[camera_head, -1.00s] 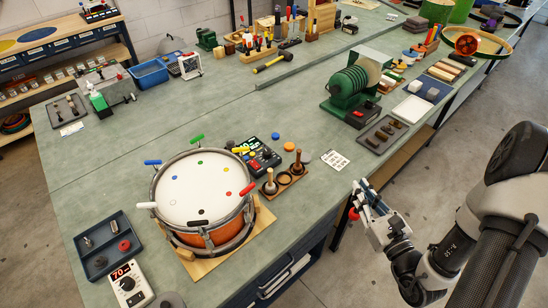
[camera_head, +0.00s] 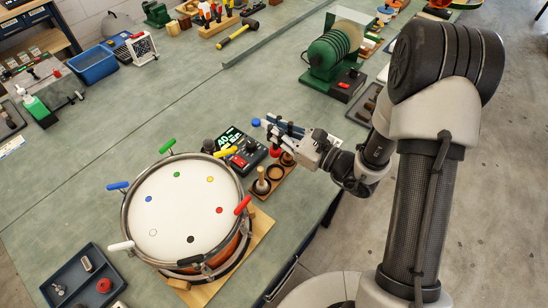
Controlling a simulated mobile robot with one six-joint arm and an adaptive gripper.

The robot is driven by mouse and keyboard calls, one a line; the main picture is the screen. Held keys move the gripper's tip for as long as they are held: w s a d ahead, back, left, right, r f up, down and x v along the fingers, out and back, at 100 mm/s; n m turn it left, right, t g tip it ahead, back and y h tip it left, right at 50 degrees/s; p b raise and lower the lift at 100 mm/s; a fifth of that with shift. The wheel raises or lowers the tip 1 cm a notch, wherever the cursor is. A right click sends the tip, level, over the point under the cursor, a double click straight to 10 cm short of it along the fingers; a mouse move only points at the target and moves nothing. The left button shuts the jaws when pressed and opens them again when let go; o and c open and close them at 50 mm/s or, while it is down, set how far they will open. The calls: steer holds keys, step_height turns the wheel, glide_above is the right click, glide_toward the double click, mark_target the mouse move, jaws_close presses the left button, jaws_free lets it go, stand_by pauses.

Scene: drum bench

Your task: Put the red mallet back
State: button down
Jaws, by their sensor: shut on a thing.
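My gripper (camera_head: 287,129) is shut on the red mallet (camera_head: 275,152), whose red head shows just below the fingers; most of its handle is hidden. Both are over the bench, at the back end of a small wooden rack (camera_head: 270,192). The rack has dark rings; a light wooden handle (camera_head: 262,177) stands upright at its front end, and a ring beside it looks empty (camera_head: 276,172). My gripper partly covers the rack's far end. I cannot tell whether the red head touches the rack.
A drum (camera_head: 184,215) with coloured tuning keys around its rim stands left of the rack. A black control box (camera_head: 240,150) with a green display lies close behind the rack. A green machine (camera_head: 335,60) stands farther back. The bench between is mostly clear.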

mark_target(274, 152)
step_height(274, 152, down, 10)
steer(key=b, duration=0.3)
steer(key=shift+f, duration=0.15)
steer(key=shift+f, duration=0.2)
steer(key=c, duration=1.6)
jaws_free()
